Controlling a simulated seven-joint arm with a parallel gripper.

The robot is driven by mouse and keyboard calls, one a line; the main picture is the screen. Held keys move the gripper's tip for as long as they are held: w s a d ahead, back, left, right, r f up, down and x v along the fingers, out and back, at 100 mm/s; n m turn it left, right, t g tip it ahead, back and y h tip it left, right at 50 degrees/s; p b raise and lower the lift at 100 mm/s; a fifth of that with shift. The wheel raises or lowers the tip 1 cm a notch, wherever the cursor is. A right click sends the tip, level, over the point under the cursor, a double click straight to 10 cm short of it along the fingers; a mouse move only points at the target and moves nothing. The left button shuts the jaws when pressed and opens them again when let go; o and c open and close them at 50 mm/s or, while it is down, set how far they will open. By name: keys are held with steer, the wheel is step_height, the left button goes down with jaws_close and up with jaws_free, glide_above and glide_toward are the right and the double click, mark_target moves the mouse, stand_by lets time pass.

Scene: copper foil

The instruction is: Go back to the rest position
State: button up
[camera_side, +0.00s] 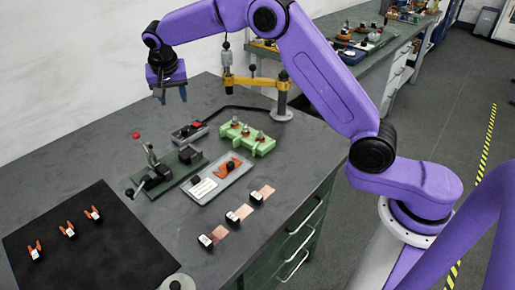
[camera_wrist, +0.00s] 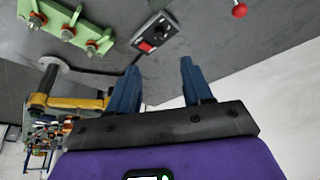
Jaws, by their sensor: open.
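My gripper (camera_side: 172,94) hangs high above the back of the grey workbench (camera_side: 110,170), fingers pointing down. In the wrist view my gripper (camera_wrist: 158,85) shows two blue fingers apart with nothing between them. Several copper foil pieces (camera_side: 265,192) lie with black, white-topped blocks (camera_side: 232,217) near the bench's right side. They are out of the wrist view. My gripper touches nothing.
A green fixture (camera_side: 246,139), a dark green clamp (camera_side: 180,168), a grey tray (camera_side: 220,182) and a small control box (camera_side: 189,131) stand below. A yellow-armed post (camera_side: 282,100) rises at right. A black mat (camera_side: 75,255) holds orange-legged parts (camera_side: 68,231).

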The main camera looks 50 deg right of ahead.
steer(key=s+a+r+n+g+y, duration=0.15)
steer(key=s+n, duration=0.35)
steer(key=s, duration=0.5)
steer(key=s+a+r+n+y, duration=0.15)
steer(key=s+n, duration=0.25)
steer(key=s, duration=0.7)
steer(key=s+d+f+n+g, duration=0.1)
steer(key=s+d+n, duration=0.4)
steer(key=s, duration=0.8)
steer(key=s+d+f+n+g, duration=0.1)
steer(key=s+d+n, duration=0.4)
steer(key=s, duration=0.8)
steer(key=shift+s+d+f, duration=0.2)
steer(key=shift+d+f, duration=0.55)
steer(key=shift+d, duration=0.1)
